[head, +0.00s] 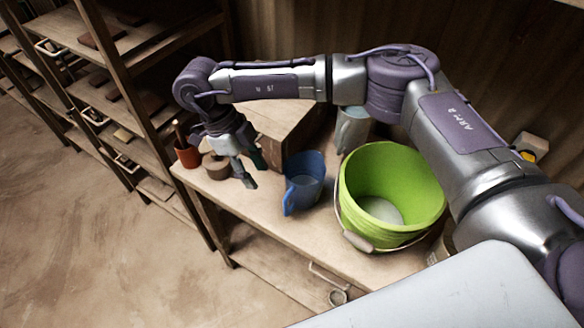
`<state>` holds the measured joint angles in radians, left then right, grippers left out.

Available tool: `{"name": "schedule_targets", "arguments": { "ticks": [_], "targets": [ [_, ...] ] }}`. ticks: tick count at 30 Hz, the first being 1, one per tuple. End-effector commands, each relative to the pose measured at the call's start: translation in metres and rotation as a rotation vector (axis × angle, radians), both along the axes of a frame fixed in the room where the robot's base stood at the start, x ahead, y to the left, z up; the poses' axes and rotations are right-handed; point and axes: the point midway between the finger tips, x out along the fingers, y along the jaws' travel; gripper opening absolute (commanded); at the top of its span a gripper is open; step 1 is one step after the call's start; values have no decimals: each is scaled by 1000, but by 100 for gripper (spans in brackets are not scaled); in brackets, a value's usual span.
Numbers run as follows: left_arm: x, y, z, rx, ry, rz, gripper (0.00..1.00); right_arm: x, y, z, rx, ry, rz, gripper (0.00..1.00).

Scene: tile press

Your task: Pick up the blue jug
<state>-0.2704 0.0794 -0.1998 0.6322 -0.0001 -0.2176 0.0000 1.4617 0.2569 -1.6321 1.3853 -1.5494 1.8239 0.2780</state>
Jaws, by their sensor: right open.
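The blue jug (304,180) stands upright on the wooden bench, with its handle toward the front left. My right arm reaches across from the right, and my right gripper (250,172) hangs to the left of the jug. Its fingers point down and are apart, with nothing seen between them. There is a gap between the gripper and the jug. My left gripper is not in view.
A green bucket (392,190) stands close to the right of the jug. A wooden box (285,115) and a grey vessel (352,130) are behind it. A terracotta pot (187,155) and a brown pot (215,166) stand at the bench's left end. Shelves (110,90) are at the left.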

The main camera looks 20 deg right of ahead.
Motion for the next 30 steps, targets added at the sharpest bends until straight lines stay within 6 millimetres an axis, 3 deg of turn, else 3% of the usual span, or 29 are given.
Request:
{"name": "schedule_targets", "arguments": {
  "ticks": [4,9,13,17,20,24,30],
  "targets": [
    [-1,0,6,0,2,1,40,0,-12,-6,-37,-6,-3,42],
    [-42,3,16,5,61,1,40,-10,-22,-36,-33,-2,-3,42],
    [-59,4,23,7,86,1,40,-15,-28,-58,-31,-3,-2,42],
    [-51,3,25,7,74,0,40,-18,-32,-71,-30,-6,-2,42],
    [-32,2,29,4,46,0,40,-20,-34,-76,-29,-5,-2,42],
    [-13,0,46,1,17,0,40,-24,-41,-88,-30,-2,-4,42],
    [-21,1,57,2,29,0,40,-30,-50,-115,-30,-4,-2,42]
  ]
}}
